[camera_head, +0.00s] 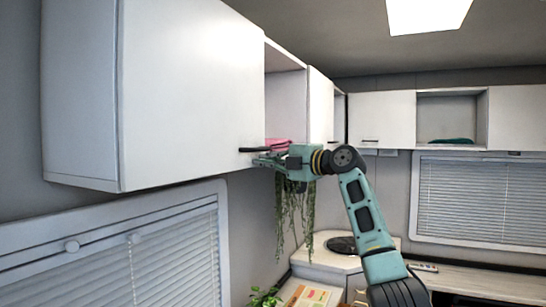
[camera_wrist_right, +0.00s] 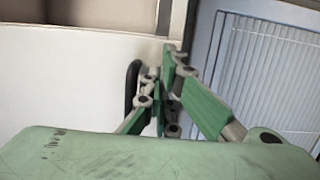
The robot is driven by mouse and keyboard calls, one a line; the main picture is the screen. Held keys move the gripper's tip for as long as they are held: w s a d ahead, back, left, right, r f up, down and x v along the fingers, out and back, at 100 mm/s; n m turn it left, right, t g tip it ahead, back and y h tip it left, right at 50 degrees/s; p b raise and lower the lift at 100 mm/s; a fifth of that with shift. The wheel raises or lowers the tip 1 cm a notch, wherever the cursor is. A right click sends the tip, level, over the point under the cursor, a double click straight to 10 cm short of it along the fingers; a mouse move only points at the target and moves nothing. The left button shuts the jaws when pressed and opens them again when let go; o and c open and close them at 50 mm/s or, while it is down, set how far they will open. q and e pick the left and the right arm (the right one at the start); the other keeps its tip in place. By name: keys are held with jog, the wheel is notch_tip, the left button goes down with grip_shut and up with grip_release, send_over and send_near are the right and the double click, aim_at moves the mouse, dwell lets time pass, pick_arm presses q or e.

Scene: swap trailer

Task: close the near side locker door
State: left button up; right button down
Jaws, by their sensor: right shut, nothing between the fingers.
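The near side locker door (camera_head: 190,90) is a large white panel on the left in the head view, and it looks flush or nearly flush with its cabinet. I cannot tell if a small gap is left. Its dark bar handle (camera_head: 250,149) is at the lower right corner. My right gripper (camera_head: 262,161) is just below and beside this handle, shut and empty. In the right wrist view the shut fingers (camera_wrist_right: 168,85) are close to the dark handle (camera_wrist_right: 132,88) on the white door (camera_wrist_right: 60,85); contact is unclear. My left gripper is not in view.
Beyond the door is an open shelf with a pink item (camera_head: 278,145), and a trailing plant (camera_head: 292,210) hangs below. White lockers (camera_head: 380,118) line the far wall. Blinds (camera_head: 165,262) are below the near locker. A counter (camera_head: 480,284) runs along the far wall.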

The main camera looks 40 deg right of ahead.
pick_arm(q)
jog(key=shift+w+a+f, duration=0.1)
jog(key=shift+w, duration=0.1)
pick_arm(e)
jog(key=v, duration=1.1)
jog(key=shift+s+d+f, duration=0.15)
jog(key=shift+s+f, duration=0.05)
jog(key=shift+s, duration=0.1)
